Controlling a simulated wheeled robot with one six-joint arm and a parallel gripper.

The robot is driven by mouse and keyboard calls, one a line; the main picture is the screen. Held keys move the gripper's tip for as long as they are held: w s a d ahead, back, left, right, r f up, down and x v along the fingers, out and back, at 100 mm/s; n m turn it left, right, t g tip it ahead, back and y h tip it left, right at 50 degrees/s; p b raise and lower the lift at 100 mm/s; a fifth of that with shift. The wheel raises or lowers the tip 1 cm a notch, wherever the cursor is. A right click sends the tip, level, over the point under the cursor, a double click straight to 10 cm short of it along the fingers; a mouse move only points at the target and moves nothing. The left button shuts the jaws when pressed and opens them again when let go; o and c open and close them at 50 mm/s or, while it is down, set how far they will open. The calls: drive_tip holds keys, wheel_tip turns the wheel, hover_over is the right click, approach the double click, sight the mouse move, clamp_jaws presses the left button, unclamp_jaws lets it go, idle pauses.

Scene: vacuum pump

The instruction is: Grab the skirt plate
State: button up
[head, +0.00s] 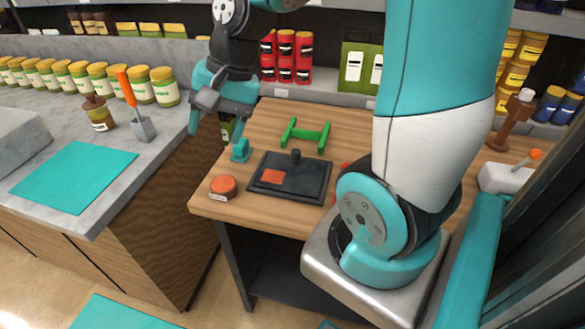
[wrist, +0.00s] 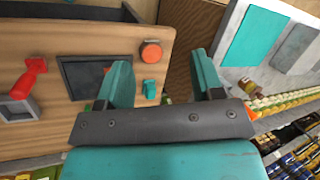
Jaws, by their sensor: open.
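No part carries a readable name, so I cannot tell for sure which one is the skirt plate. A flat black rectangular plate (head: 311,178) with an orange square and a dark knob lies on the wooden table. An orange round disc (head: 223,184) sits at the table's front left corner, and a small teal part (head: 240,151) stands behind it. The plate (wrist: 88,78), disc (wrist: 151,52) and teal part (wrist: 149,89) also show in the wrist view. My gripper (head: 218,128) is open and empty, above and beyond the table's left edge, apart from all these parts.
A green H-shaped stand (head: 306,135) is behind the plate. A red-handled part (wrist: 30,80) is on the table, mostly hidden by my arm in the head view. A grey counter (head: 60,125) with jars and a trowel (head: 142,128) stands left. Shelves of containers line the back.

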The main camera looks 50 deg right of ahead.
drive_tip(key=w+d+f+m+t, duration=0.1)
drive_tip(key=w+d+f+m, duration=0.15)
drive_tip(key=d+m, duration=1)
drive_tip(key=m+t+h+p, duration=0.1)
drive_tip(key=m+h+p, duration=0.1)
drive_tip(key=m, duration=0.8)
approach(296, 151)
drive_tip(key=p+x, duration=0.2)
drive_tip(key=x, duration=0.2)
drive_tip(key=shift+a+f, duration=0.1)
drive_tip(key=shift+p+x, duration=1.4)
drive_tip(key=shift+x, duration=1.6)
clamp_jaws()
